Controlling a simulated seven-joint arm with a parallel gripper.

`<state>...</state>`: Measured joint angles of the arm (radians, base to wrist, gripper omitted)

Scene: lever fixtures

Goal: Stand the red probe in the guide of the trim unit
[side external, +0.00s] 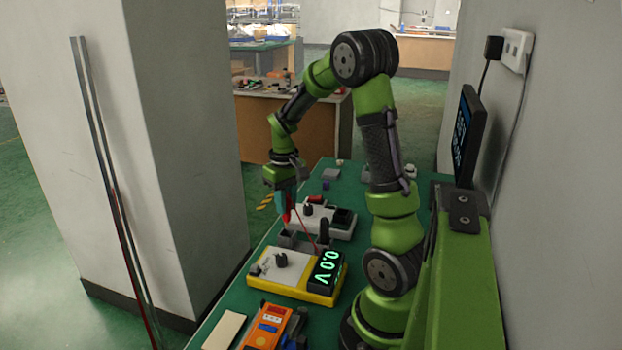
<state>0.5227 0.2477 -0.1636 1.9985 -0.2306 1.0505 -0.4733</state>
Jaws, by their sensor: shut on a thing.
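My gripper (284,194) points down over the green bench, left of my arm's base. It is shut on the red probe (286,216), whose red lower end shows beneath the fingers. A thin red lead (305,229) runs from near the probe down to the right. A yellow-edged unit (293,288) with a knob and a display reading 0.0 V sits in front of the gripper. A pale grey unit (340,232) with a dark knob sits behind it. I cannot tell which is the trim unit. The guide cannot be made out clearly, nor whether the probe touches anything.
A low grey block (296,242) and an upright black piece (323,230) stand between the two units. An orange device (268,326) and a pale flat pad (225,331) lie at the front. A pillar (188,130) stands left of the bench; a dark screen (467,135) is at right.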

